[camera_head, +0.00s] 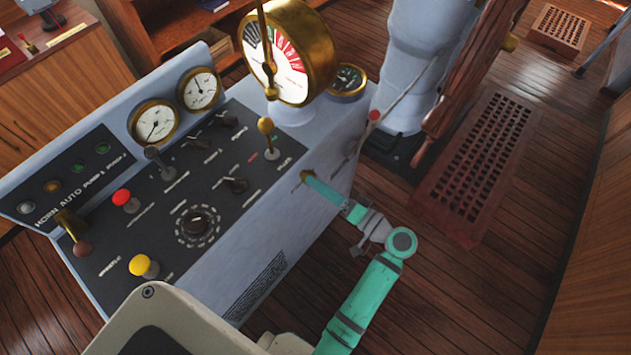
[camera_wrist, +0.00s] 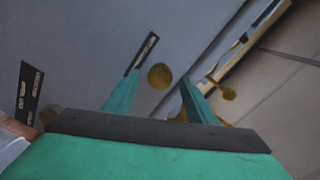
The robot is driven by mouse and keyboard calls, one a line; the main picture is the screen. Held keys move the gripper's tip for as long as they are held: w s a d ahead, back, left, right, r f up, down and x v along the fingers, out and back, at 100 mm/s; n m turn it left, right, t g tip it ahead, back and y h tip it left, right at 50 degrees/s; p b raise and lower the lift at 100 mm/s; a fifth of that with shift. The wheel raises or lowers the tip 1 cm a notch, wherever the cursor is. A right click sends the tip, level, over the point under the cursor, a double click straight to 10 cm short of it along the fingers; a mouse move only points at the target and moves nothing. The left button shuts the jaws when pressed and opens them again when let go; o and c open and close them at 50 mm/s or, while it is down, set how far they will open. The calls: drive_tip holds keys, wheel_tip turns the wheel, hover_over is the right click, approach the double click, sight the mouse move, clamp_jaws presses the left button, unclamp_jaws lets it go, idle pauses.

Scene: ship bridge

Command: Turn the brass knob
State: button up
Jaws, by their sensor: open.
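The brass knob (camera_head: 304,175) is a small round knob on the console's front side face, below the dark control panel. In the wrist view the knob (camera_wrist: 159,76) shows between my two green fingers, with grey surface behind it. My gripper (camera_head: 311,181) reaches the knob from the lower right and partly covers it in the head view. In the wrist view my gripper (camera_wrist: 163,72) is open, with one finger on each side of the knob. I cannot tell whether either finger touches it.
The grey console (camera_head: 300,222) carries a large brass-rimmed telegraph dial (camera_head: 290,62), smaller gauges, levers, and red and yellow knobs. A wooden grating (camera_head: 480,165) lies on the plank floor at right. The floor right of my arm is clear.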

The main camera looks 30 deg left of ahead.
drive_tip(key=s+d, duration=0.1)
drive_tip(key=d, duration=0.7)
drive_tip(key=shift+d, duration=0.25)
drive_tip(key=shift+s+r, duration=0.1)
drive_tip(key=s+d+f+m+t+h, duration=0.25)
drive_tip(key=f+m+h, duration=0.2)
drive_tip(key=f, duration=0.35)
drive_tip(key=s+d+f+m+t+h, duration=0.1)
drive_tip(key=s+f+m+t+h, duration=0.3)
drive_tip(key=f, duration=0.4)
drive_tip(key=s+d+t+h, duration=0.1)
drive_tip(key=s+d+h, duration=0.5)
drive_tip(key=s, duration=0.2)
drive_tip(key=s+d+r+n+t+h, duration=0.1)
drive_tip(key=s+r, duration=0.3)
drive_tip(key=r, duration=0.5)
drive_tip(key=s+d+r+n+t+h, duration=0.2)
drive_tip(key=s+r+n+t, duration=0.2)
drive_tip(key=r, duration=0.5)
drive_tip(key=shift+s, duration=0.7)
